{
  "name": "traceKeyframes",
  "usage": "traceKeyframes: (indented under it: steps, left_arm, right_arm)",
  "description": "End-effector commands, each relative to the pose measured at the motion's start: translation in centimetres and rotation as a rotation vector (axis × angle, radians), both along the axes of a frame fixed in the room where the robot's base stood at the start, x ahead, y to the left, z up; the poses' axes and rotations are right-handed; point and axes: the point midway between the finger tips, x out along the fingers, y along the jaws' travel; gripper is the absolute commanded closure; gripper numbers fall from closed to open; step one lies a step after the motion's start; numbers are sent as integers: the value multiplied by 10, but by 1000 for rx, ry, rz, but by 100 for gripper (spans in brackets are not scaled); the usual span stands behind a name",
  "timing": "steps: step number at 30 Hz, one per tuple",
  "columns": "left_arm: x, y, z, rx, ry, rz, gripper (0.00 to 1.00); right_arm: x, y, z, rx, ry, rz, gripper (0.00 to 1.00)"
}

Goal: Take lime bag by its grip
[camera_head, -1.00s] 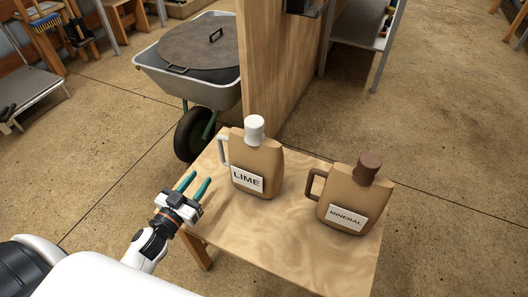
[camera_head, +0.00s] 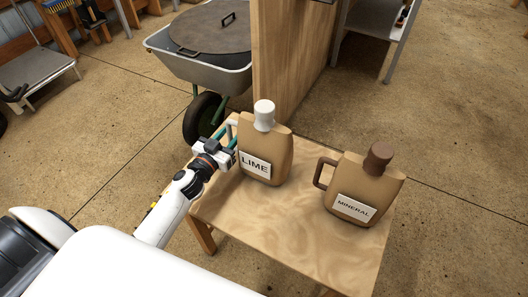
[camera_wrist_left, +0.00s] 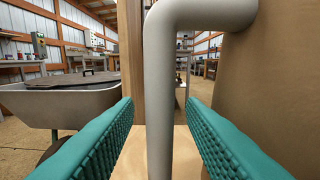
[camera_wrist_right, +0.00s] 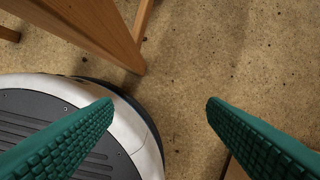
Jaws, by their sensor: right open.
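The lime bag (camera_head: 266,152), a tan container with a white cap and LIME label, stands upright on the wooden table. Its pale grip (camera_head: 232,122) is on its left side. My left gripper (camera_head: 225,132) is at this grip. In the left wrist view the grip (camera_wrist_left: 158,100) stands between the two green fingers, with a gap on each side, so the gripper is open. The bag's side (camera_wrist_left: 275,90) fills the right of that view. My right gripper (camera_wrist_right: 160,104) is open and empty above the floor; it is not in the head view.
A mineral bag (camera_head: 366,188) with a brown cap and handle stands to the right on the same table (camera_head: 275,228). A wooden panel (camera_head: 290,55) rises behind the table. A wheelbarrow (camera_head: 205,65) stands behind to the left. The table's front is clear.

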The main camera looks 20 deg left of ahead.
Motion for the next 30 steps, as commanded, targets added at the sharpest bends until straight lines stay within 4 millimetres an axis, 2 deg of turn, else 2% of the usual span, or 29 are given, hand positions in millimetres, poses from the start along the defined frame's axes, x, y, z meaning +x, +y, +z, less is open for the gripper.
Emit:
traceKeyframes:
  steps: [7,12,14,30]
  left_arm:
    - [2,0,0,1,0,0,65]
    - [1,0,0,0,0,0,93]
    - [1,0,0,0,0,0,100]
    - [1,0,0,0,1,-1,100]
  right_arm:
    - [-1,0,2,0,3,-1,34]
    - [-4,-1,0,0,9,-1,34]
    - [-5,-1,0,-2,10,-1,34]
    - [-2,-1,1,-2,3,0,34]
